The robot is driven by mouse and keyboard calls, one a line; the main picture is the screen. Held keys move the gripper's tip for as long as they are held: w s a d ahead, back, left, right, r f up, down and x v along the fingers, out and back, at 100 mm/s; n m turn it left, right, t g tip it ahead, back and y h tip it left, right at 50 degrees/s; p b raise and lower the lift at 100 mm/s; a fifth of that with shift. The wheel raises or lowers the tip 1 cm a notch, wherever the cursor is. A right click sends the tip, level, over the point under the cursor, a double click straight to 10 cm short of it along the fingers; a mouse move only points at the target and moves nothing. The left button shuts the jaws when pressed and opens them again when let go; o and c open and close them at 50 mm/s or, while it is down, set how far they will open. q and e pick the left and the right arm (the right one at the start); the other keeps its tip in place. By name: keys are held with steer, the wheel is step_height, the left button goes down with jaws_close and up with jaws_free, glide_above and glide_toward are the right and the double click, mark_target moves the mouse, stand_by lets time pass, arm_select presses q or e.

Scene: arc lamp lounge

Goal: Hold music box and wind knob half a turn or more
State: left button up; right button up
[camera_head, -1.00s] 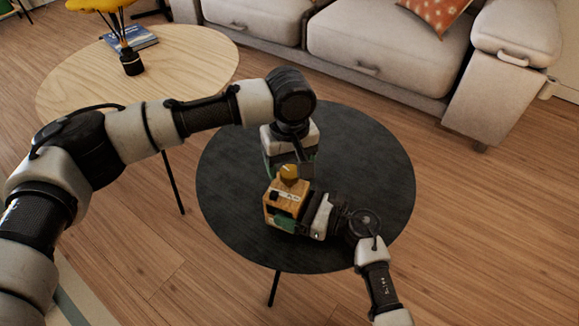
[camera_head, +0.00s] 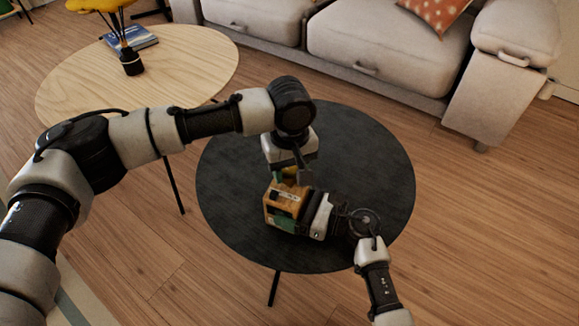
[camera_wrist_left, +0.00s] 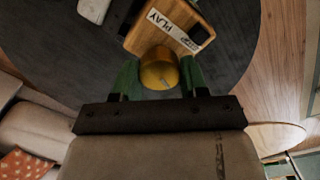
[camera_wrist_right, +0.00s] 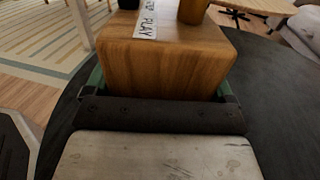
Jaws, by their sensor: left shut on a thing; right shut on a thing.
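The music box (camera_head: 284,203) is a small wooden block with a white "PLAY" label, held over the dark round table. My right gripper (camera_head: 297,213) is shut around its body; the green fingers press its sides in the right wrist view (camera_wrist_right: 160,85). The yellow knob (camera_wrist_left: 158,66) stands out from the box's labelled face. My left gripper (camera_wrist_left: 159,76) is shut on the knob, with one green finger on each side. In the head view the left gripper (camera_head: 292,176) comes from above and partly hides the knob.
The dark round table (camera_head: 370,170) is otherwise largely clear. A white block-like item (camera_wrist_left: 94,8) shows at the top of the left wrist view. A pale wood table (camera_head: 75,85) with a book (camera_head: 135,38) and vase stands left; a sofa (camera_head: 390,50) stands behind.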

arm_select(q)
steer(key=shift+m, duration=0.3)
steer(key=m, duration=0.2)
steer(key=shift+m, duration=0.4)
steer(key=m, duration=0.8)
steer(key=shift+m, duration=2.1)
steer(key=o, duration=0.9)
steer(key=shift+o, duration=0.2)
